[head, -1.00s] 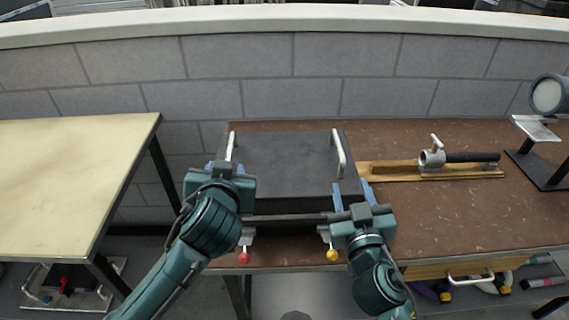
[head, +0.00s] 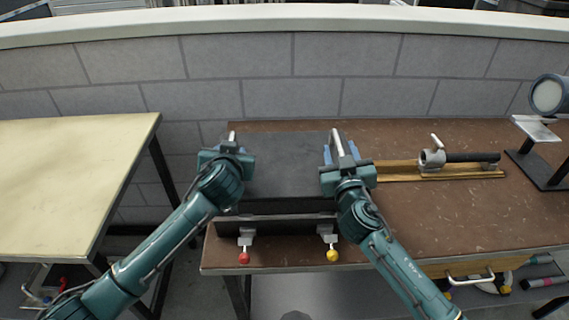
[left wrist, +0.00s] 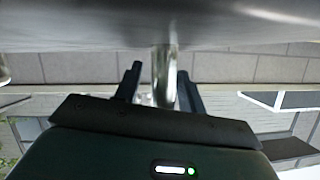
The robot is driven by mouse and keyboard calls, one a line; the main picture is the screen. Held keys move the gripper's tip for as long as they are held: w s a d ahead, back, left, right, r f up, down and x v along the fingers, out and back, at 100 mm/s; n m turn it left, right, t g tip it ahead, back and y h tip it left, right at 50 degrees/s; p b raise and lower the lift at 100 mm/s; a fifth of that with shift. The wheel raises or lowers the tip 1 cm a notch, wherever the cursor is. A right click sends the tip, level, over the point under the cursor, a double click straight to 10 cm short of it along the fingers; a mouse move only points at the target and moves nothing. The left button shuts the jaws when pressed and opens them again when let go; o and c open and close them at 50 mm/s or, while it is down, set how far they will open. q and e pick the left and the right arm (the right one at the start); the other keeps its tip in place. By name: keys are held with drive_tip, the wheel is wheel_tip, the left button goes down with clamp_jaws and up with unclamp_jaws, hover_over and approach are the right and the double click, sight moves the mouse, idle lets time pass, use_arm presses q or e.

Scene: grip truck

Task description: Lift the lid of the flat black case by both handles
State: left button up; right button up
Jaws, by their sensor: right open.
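The flat black case (head: 285,165) lies on the brown bench top with its lid down. Its left handle tip (head: 232,136) shows just beyond my left gripper (head: 228,147). In the left wrist view the metal handle (left wrist: 163,72) stands between the two dark fingers of my left gripper (left wrist: 160,85), with gaps on both sides, so it is open around the handle. My right gripper (head: 341,152) is open at the right handle (head: 337,142), with a blue finger on each side of it. Parts of both handles are hidden by the grippers.
Clamps with a red knob (head: 244,258) and a yellow knob (head: 333,255) sit at the bench's front edge. A wooden board with a metal clamp (head: 432,158) lies right of the case. A cream table (head: 70,180) stands left, across a gap.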

use_arm(q)
drive_tip(key=shift+c, duration=0.4)
use_arm(e)
drive_tip(key=shift+c, duration=0.4)
use_arm(q)
clamp_jaws()
use_arm(e)
clamp_jaws()
use_arm(q)
drive_tip(key=shift+r, duration=0.15)
